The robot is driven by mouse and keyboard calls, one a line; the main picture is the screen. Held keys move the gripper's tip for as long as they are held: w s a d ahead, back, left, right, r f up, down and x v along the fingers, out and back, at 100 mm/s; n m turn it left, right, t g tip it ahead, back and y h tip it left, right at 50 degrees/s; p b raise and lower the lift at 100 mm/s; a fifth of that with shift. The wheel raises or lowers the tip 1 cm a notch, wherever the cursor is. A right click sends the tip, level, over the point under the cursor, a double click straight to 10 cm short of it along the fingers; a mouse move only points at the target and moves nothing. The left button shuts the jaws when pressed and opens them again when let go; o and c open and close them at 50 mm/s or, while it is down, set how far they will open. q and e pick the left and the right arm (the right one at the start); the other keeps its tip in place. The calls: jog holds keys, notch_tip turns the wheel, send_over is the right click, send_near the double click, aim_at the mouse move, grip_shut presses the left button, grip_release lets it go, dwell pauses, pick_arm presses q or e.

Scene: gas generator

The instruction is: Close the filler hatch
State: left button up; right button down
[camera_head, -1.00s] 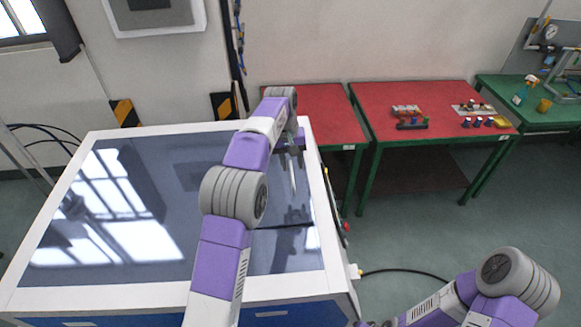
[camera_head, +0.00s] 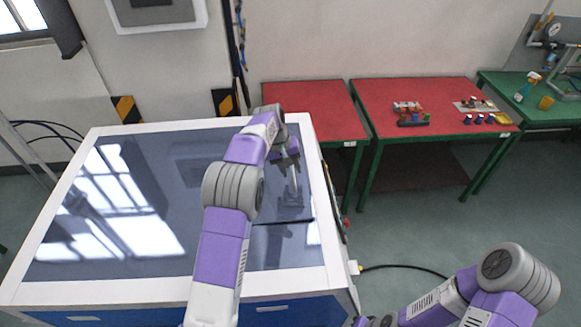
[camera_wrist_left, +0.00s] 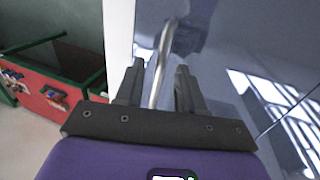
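The generator's glossy dark-blue top (camera_head: 165,170) lies in a white frame in the head view. A dark straight edge (camera_head: 284,222) runs across its right part, perhaps the edge of the filler hatch; I cannot tell how far the hatch stands open. My left gripper (camera_head: 289,160) is above this right part. In the left wrist view, my left gripper (camera_wrist_left: 160,66) has its two dark fingers apart, with a curved shiny metal handle (camera_wrist_left: 163,60) between them. Gaps show beside the handle, so it does not look clamped. My right gripper is not in view.
Red-topped tables (camera_head: 375,95) with small parts stand behind and right of the generator. A green table (camera_head: 535,100) with a spray bottle is at the far right. A black cable (camera_head: 405,269) leaves the generator's right side. Floor is clear between generator and tables.

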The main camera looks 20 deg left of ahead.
pick_arm(q)
jog(key=shift+c, duration=0.5)
grip_shut()
jog(key=shift+b+x, duration=0.4)
jog(key=shift+x, duration=0.6)
jog(key=shift+s, duration=0.15)
jog(key=shift+c, duration=0.7)
grip_release()
jog(key=shift+d+f, duration=0.1)
jog(key=shift+d, duration=0.05)
jog(key=shift+o, duration=1.2)
jog(key=shift+w, duration=0.3)
